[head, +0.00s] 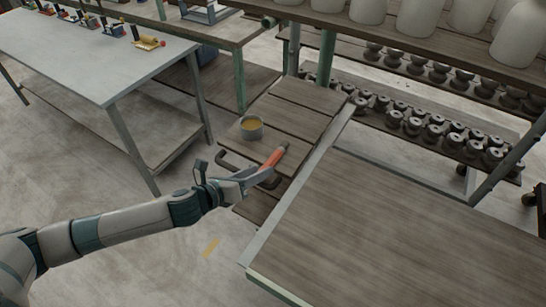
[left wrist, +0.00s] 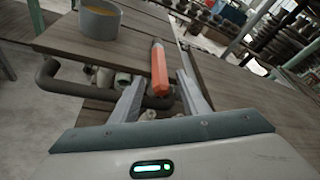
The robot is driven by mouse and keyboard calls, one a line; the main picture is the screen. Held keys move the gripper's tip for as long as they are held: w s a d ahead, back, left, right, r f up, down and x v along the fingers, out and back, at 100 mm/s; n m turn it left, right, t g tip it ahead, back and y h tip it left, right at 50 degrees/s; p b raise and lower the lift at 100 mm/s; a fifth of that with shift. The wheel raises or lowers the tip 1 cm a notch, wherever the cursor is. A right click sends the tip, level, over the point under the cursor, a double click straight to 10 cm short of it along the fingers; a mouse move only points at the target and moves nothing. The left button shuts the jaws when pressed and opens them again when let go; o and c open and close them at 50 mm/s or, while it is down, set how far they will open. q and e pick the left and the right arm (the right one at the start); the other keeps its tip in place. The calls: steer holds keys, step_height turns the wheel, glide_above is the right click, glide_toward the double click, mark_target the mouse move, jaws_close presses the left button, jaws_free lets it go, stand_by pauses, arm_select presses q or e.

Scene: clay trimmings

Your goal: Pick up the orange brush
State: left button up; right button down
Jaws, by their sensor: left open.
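The orange brush (head: 276,156) shows just past the tips of my left gripper, over the slatted wooden bench. In the left wrist view the brush (left wrist: 159,70) stands nearly upright in the picture, with a dark tip at its upper end. My left gripper (head: 258,177) is open. In the left wrist view its two fingers (left wrist: 161,88) lie on either side of the brush's lower part, with the right finger nearer to it. I cannot tell whether a finger touches it. The brush's lower end is partly hidden. My right gripper is in neither view.
A grey pot (head: 251,131) with yellow contents stands on the slatted bench (head: 298,112), close beyond my left gripper. A wooden table (head: 400,220) is at the right. A dark bent pipe (left wrist: 62,78) runs near the left finger. Shelves with pale vases (head: 416,18) stand behind.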

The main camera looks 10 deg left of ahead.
arm_select(q)
steer(key=shift+w+d+f, duration=0.2)
steer(key=shift+w+d, duration=0.1)
steer(key=shift+w, duration=0.1)
jaws_close()
steer(key=shift+r, duration=0.1)
